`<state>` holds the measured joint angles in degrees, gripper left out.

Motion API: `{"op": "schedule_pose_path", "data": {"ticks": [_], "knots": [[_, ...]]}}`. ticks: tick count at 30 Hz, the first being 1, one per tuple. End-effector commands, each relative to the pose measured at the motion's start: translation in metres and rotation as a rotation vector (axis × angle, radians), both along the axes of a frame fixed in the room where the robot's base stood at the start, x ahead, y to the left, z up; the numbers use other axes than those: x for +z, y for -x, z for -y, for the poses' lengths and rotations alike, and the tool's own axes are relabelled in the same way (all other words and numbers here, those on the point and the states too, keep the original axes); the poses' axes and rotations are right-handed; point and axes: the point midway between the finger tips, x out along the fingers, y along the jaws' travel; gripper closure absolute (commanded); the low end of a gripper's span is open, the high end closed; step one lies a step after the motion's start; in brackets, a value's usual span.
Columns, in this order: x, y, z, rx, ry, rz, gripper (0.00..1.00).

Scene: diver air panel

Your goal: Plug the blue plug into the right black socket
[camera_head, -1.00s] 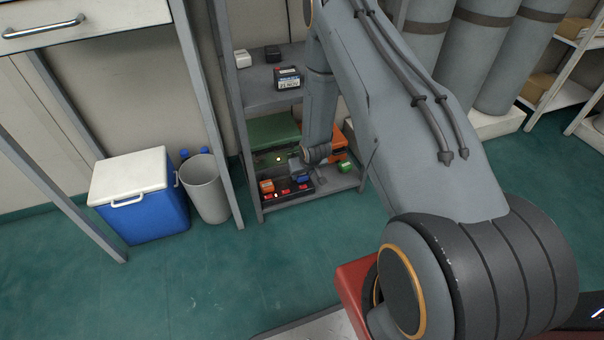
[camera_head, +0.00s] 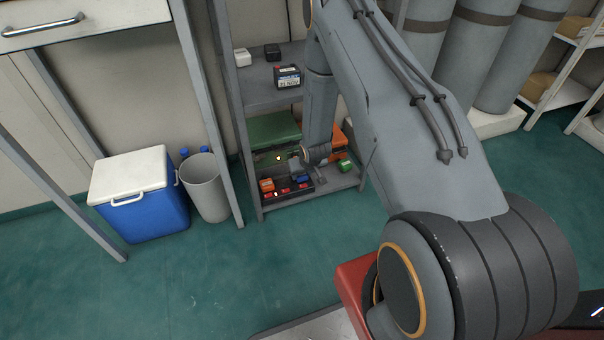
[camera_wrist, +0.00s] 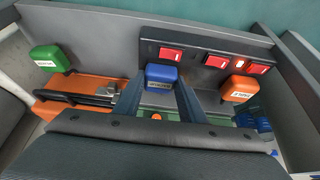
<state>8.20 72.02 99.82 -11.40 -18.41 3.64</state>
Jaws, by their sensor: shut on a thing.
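The blue plug (camera_head: 302,178) is at the right end of the black socket strip (camera_head: 290,192) on the low shelf. In the wrist view the blue plug (camera_wrist: 161,75) sits between the two fingers of my gripper (camera_wrist: 158,88), which is shut on it. The black strip with red switches (camera_wrist: 205,52) lies just beyond it. The right socket is hidden beneath the plug and fingers, and I cannot tell whether the plug is seated. An orange plug (camera_head: 267,185) is at the strip's left end, and it also shows in the wrist view (camera_wrist: 240,88).
A green plug (camera_head: 346,166) stands on the shelf to the right. Green (camera_head: 273,133) and orange cases lie behind. Shelf posts (camera_head: 239,150) and an upper shelf with a dark box (camera_head: 288,77) are close around my arm. A bin (camera_head: 206,188) and cooler stand left.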

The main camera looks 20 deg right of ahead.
Motion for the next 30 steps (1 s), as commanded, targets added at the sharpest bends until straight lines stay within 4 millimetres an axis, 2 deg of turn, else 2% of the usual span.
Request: {"op": "schedule_pose_path", "data": {"ticks": [11,12,15,25,30], "knots": [[-0.003,0.000,0.000,0.000,0.000,0.000,0.90],[-0.002,0.000,0.000,0.000,0.000,0.000,0.56],[-0.002,0.000,0.000,0.000,0.000,0.000,0.41],[0.001,0.002,0.000,0.000,0.000,0.000,0.41],[0.022,0.011,0.000,0.000,0.000,0.000,0.41]]}}
